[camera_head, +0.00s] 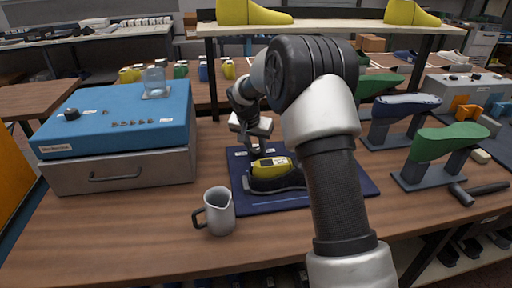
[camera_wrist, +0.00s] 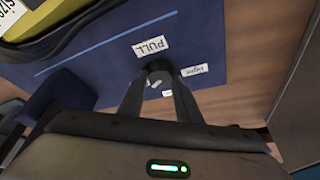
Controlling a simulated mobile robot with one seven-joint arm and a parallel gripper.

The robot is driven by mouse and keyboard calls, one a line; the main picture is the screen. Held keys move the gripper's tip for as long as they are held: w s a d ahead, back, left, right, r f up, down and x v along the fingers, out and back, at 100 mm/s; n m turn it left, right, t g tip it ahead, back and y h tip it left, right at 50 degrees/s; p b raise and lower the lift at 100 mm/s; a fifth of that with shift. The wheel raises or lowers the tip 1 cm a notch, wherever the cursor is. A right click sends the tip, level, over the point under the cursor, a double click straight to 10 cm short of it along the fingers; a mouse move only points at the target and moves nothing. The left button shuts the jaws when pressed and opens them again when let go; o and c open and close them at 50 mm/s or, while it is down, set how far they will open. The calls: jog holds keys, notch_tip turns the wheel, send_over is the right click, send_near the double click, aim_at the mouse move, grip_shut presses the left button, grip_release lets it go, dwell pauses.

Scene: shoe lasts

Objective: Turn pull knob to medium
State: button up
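A dark round knob (camera_wrist: 158,70) stands on a blue panel or mat, beside a white label reading PULL (camera_wrist: 152,47) in the wrist view. A label that seems to read "Higher" (camera_wrist: 194,70) is to its right, with smaller pale labels below. My gripper (camera_wrist: 160,80) has its two fingers apart, with the knob between or just beyond the tips; contact is not clear. In the head view my gripper (camera_head: 256,150) is low over the back of the blue mat (camera_head: 245,200), and the knob is hidden there.
A yellow shoe last (camera_head: 272,167) sits in a dark holder on the mat. A grey jug (camera_head: 218,211) stands in front. A blue-topped box (camera_head: 120,122) with a drawer is at left. Green lasts (camera_head: 447,142) on stands are at right. A shelf (camera_head: 320,26) spans behind.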

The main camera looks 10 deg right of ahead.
jog(key=shift+c, duration=0.8)
jog(key=shift+n, duration=0.3)
jog(key=n+y+p, duration=0.1)
jog(key=n, duration=0.1)
jog(key=shift+d+r+n+t+p, duration=0.1)
jog(key=shift+r+n+t+p, duration=0.05)
jog(key=shift+n+t+p, duration=0.2)
jog(key=n+y+p, duration=0.1)
jog(key=n, duration=0.2)
jog(key=shift+p, duration=0.35)
jog(key=n+y+p, duration=0.2)
jog(key=n+p, duration=0.1)
jog(key=n, duration=0.2)
jog(key=shift+n, duration=0.35)
jog(key=o, duration=1)
